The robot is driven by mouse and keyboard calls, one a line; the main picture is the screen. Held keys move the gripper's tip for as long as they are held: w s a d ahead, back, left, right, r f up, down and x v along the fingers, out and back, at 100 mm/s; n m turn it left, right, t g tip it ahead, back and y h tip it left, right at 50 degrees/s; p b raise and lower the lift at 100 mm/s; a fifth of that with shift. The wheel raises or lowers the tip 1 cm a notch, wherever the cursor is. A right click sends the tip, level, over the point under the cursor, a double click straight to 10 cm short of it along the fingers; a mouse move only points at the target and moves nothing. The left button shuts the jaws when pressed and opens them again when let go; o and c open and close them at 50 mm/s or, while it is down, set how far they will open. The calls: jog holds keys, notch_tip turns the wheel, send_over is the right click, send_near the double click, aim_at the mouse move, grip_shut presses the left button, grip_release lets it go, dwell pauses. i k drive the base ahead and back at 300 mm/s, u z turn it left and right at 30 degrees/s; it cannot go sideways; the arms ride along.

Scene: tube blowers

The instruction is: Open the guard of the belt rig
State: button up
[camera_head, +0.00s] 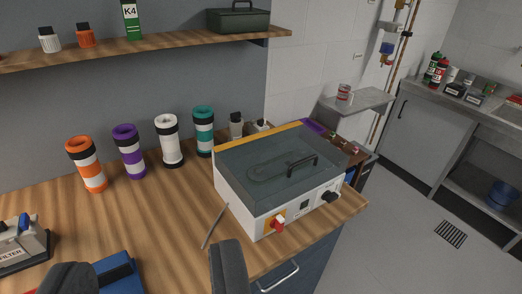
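The belt rig (243,205) is a white box on the wooden bench, right of the picture's middle. Its guard (255,150) is a dark see-through lid lying closed on top. A belt loop shows dimly through it. A black handle (302,163) stands on the lid's right part. On the front are a red switch on a yellow plate (277,222) and a black knob (330,196). My gripper (150,272) is at the bottom left of the picture, its two dark fingers wide apart and empty. It is apart from the rig, to the lower left of it.
Striped tubes in orange (87,165), purple (129,152), white (169,142) and teal (204,132) stand behind, left of the rig. A thin rod (214,226) is beside the rig's front left. A filter unit (25,245) and a blue object (122,272) lie left. A shelf (165,48) hangs above.

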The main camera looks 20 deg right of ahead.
aim_at(244, 197)
jog(key=k, duration=0.6)
jog(key=z, duration=0.45)
jog(key=i, duration=1.8)
jog(key=u, duration=0.45)
